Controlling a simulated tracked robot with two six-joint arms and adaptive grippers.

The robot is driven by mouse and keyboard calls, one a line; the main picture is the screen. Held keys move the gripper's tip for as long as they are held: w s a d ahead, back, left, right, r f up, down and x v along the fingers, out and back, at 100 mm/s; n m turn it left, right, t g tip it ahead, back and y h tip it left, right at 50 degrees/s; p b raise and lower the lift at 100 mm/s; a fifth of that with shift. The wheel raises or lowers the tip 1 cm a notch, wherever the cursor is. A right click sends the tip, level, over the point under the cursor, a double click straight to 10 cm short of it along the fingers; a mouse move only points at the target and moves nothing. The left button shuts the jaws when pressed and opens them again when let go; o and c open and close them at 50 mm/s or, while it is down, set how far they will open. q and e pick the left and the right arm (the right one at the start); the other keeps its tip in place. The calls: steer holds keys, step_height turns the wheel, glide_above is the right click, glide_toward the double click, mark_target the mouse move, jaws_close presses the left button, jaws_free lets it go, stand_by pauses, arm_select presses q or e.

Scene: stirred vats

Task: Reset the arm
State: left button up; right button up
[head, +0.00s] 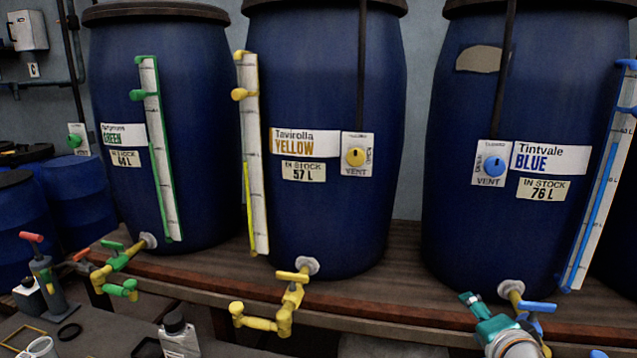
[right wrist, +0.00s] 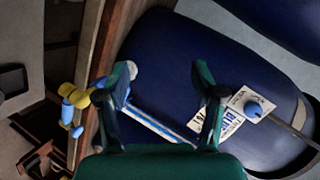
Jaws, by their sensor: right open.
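My right gripper (head: 486,318) is teal and shows at the bottom right of the head view, in front of the blue vat's tap (head: 538,307). In the right wrist view my right gripper (right wrist: 158,82) has its two fingers spread wide, with nothing held between them. Behind the fingers are the dark blue side of the blue vat (right wrist: 165,55) and its slanted level gauge (right wrist: 160,122). The tap (right wrist: 72,100), yellow and blue, lies left of the fingers in that view, apart from them. My left gripper is in neither view.
The green vat (head: 205,110), yellow vat (head: 325,230) and blue vat (head: 450,130) stand on a wooden shelf (head: 395,300). The yellow tap (head: 262,322) and green tap (head: 122,290) jut forward.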

steer(key=s+a+f+n+g+y, duration=0.1)
steer(key=s+a+f+n+g, duration=0.1)
steer(key=f, duration=0.6)
steer(key=s+a+f+n+g+y, duration=0.1)
steer(key=a+f+n+g, duration=0.15)
steer(key=f, duration=0.65)
steer(key=s+a+f+n+g+y, duration=0.1)
steer(key=s+a+f+n, duration=0.15)
steer(key=f, duration=0.55)
steer(key=s+a+f+n+g+y, duration=0.1)
steer(key=s+a+f+n+g, duration=0.2)
steer(key=s+f, duration=0.6)
steer(key=s+a+f+n+g+y, duration=0.1)
steer(key=s+a+f+n+g, duration=0.1)
steer(key=s+a+f+g, duration=0.45)
steer(key=s+r+t+p, duration=0.2)
steer(key=s+r+p, duration=0.1)
steer(key=r+p, duration=1.3)
steer(key=d+p, duration=0.1)
steer(key=p, duration=0.1)
steer(key=shift+r+p, duration=0.3)
steer(key=shift+p, duration=0.05)
